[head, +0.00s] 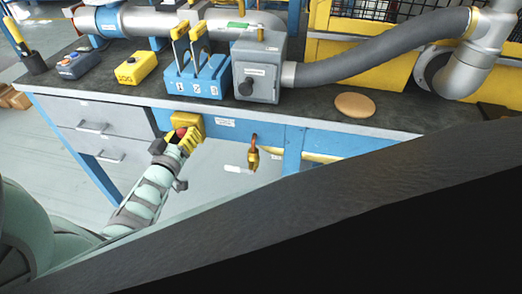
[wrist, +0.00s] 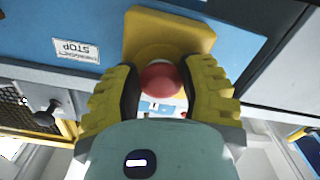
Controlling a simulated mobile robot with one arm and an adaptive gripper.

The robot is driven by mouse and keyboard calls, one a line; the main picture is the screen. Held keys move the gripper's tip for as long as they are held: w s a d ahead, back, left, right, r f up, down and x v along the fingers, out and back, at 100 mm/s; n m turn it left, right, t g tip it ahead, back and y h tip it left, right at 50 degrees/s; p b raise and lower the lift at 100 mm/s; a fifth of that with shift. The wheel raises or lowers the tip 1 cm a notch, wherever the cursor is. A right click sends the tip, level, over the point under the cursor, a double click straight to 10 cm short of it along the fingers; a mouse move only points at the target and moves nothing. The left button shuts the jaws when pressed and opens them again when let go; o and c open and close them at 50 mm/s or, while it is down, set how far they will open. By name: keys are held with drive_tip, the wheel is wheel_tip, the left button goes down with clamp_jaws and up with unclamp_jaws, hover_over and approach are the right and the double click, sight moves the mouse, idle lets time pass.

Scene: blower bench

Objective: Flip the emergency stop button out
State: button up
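The red emergency stop button (wrist: 160,78) sits on a yellow housing (wrist: 168,35) in the wrist view. In the head view the yellow housing (head: 188,122) is on the blue front rail of the bench, and part of the red button (head: 181,131) shows. My gripper (wrist: 161,75) has one yellow finger on each side of the button. The dark inner pads appear to touch its left and right sides. The gripper (head: 174,146) also shows in the head view, reaching up from below left. The fingers hide part of the button's rim.
An emergency stop label (wrist: 76,50) is beside the housing. A brass valve (head: 253,155) hangs right of it. Drawers (head: 95,125) are on the left. The benchtop holds a blue two-lever unit (head: 197,77), a yellow box (head: 136,68) and a grey switch box (head: 260,70).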

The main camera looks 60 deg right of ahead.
clamp_jaws()
drive_tip(key=shift+p+v, duration=0.3)
drive_tip(key=shift+v, duration=0.65)
drive_tip(key=o, duration=0.6)
unclamp_jaws()
drive_tip(key=v, duration=1.2)
